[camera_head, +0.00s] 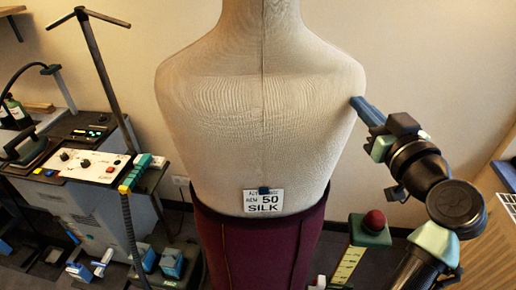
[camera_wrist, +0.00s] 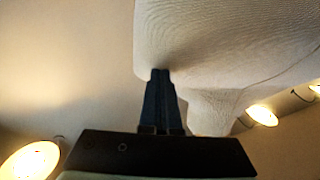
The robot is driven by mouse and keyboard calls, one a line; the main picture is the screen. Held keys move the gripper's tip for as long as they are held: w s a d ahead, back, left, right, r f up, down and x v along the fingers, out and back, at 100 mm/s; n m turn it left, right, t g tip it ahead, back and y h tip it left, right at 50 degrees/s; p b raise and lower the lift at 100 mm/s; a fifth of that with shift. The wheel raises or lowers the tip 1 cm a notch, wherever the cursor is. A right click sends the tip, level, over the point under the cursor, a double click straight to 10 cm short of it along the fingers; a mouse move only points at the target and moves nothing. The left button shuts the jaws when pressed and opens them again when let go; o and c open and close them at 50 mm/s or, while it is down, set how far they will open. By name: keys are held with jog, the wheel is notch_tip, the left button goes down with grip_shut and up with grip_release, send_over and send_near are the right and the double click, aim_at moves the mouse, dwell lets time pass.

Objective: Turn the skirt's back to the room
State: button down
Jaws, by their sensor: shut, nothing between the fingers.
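A dark maroon skirt (camera_head: 258,246) is on the lower part of a beige cloth dress form (camera_head: 260,110), its waistband at the form's waist. The skirt's lower part is out of view.
A control box with knobs (camera_head: 90,165) and several devices stand on a bench at the left. A red knob on a green box (camera_head: 374,222) stands at the lower right, above a yellow marked strip (camera_head: 346,266). The wall behind the form is clear.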

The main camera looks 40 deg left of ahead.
aim_at(363, 94)
jog(key=shift+a+f, duration=0.1)
jog(key=w+b, duration=0.1)
jog(key=w+a+b, duration=0.1)
jog(key=w, duration=0.1)
jog(key=shift+w+a+b, duration=0.25)
jog(key=shift+a+b, duration=0.05)
jog(key=shift+b, duration=0.1)
jog(key=w+a+b, duration=0.2)
jog(key=shift+w+f+b, duration=0.15)
jog(key=shift+w+b, duration=0.2)
jog(key=shift+b, duration=0.05)
jog(key=shift+w+a, duration=0.2)
jog(key=shift+w, duration=0.05)
